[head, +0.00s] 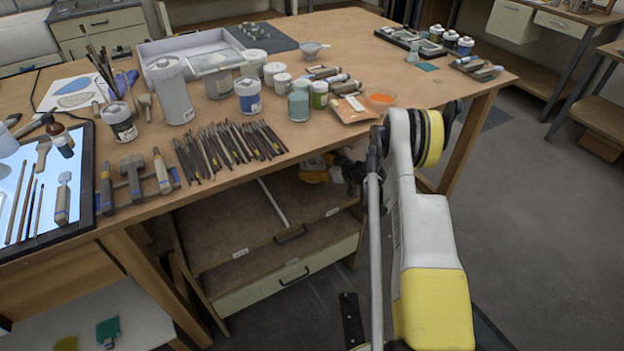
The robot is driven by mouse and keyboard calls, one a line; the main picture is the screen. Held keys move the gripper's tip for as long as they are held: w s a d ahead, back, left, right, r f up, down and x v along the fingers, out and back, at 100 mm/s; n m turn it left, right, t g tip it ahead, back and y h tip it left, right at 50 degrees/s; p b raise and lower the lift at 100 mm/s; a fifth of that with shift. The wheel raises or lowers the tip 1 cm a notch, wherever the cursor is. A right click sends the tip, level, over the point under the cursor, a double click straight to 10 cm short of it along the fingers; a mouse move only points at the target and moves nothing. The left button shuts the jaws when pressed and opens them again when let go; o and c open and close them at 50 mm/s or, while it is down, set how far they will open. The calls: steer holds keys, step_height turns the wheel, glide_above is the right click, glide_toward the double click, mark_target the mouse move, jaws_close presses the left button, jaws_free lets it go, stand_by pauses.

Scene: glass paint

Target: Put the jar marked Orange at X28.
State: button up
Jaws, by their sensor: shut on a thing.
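My white and yellow arm rises at the right in the head view and bends at a joint in front of the table's front edge. A dark mechanism (354,172), which may be my gripper, shows just below that edge, left of the joint. Its jaws and anything in them cannot be made out. No X28 mark is readable.
Brushes (228,147) lie along the table's front edge, left of my arm. An orange dish (380,98) and a packet (350,108) sit close to the arm. A cabinet with drawers (290,275) stands under the table. The table top (370,45) is bare at the back middle.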

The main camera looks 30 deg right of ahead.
step_height(320, 180, down, 4)
steer(key=shift+w+f+b, duration=0.1)
steer(key=shift+f+b, duration=0.05)
steer(key=shift+b, duration=1)
steer(key=shift+a, duration=0.1)
steer(key=o, duration=1.3)
steer(key=p+v, duration=0.4)
steer(key=v, duration=0.8)
steer(key=shift+w+a, duration=0.1)
steer(key=shift+s, duration=0.2)
